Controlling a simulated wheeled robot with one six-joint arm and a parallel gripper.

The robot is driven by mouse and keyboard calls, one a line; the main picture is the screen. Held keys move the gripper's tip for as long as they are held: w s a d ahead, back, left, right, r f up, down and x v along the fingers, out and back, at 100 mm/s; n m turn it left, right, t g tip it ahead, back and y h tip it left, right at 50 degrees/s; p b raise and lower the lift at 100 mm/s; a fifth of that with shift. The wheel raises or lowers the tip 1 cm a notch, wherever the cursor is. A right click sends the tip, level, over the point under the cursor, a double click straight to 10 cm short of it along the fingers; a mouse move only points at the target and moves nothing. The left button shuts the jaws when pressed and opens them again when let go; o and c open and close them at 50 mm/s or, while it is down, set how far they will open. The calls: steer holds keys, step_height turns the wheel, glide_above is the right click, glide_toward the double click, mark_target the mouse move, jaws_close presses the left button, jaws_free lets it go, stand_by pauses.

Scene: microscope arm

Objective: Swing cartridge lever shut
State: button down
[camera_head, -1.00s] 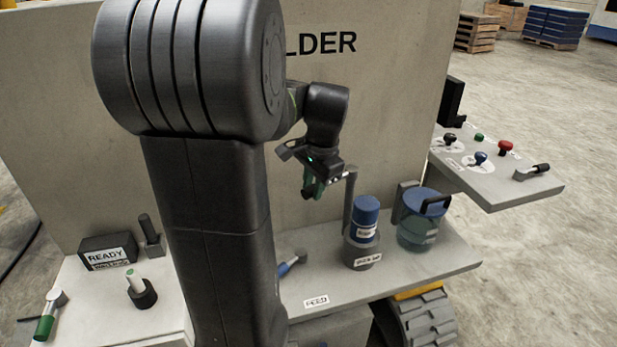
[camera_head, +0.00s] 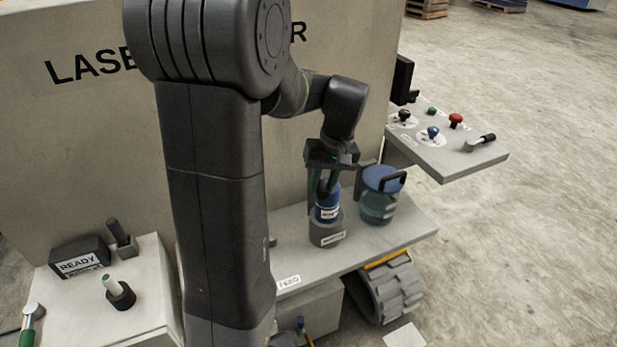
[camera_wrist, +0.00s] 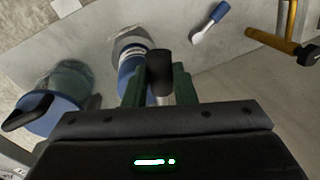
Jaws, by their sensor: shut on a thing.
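The blue cartridge (camera_head: 328,206) stands upright in its grey holder (camera_head: 327,236) on the grey shelf. It also shows in the wrist view (camera_wrist: 130,62), just beyond my fingers. My gripper (camera_head: 322,182) points down at the cartridge's top, its green fingers close to it. In the wrist view my gripper (camera_wrist: 159,84) is shut on a dark cylindrical grip, the lever grip (camera_wrist: 160,70), between the green fingers.
A blue-lidded canister (camera_head: 380,197) with a black handle stands right of the cartridge. A blue-handled lever (camera_wrist: 211,22) and a yellow bar (camera_wrist: 275,40) show in the wrist view. A control panel (camera_head: 455,150) juts out at right. The READY box (camera_head: 80,256) is at left.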

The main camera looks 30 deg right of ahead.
steer(key=shift+s+d+n+p, duration=0.15)
steer(key=shift+d+n+p, duration=0.15)
steer(key=shift+d+n, duration=0.55)
steer(key=shift+s+d+n+p, duration=0.1)
steer(key=shift+d+n+p, duration=0.2)
steer(key=shift+d+n, duration=0.55)
steer(key=shift+d, duration=0.1)
steer(key=c, duration=1.2)
jaws_free()
steer(key=shift+g, duration=0.3)
steer(key=shift+r, duration=0.15)
steer(key=d+r, duration=0.1)
steer(key=r, duration=0.8)
steer(key=d+r, duration=0.1)
steer(key=r, duration=0.3)
steer(key=shift+d+r, duration=0.15)
steer(key=shift+d, duration=0.2)
steer(key=a+f, duration=0.1)
steer(key=f, duration=0.3)
steer(key=a+f, duration=0.1)
steer(key=f, duration=0.8)
steer(key=shift+a+f, duration=0.3)
steer(key=shift+a, duration=0.1)
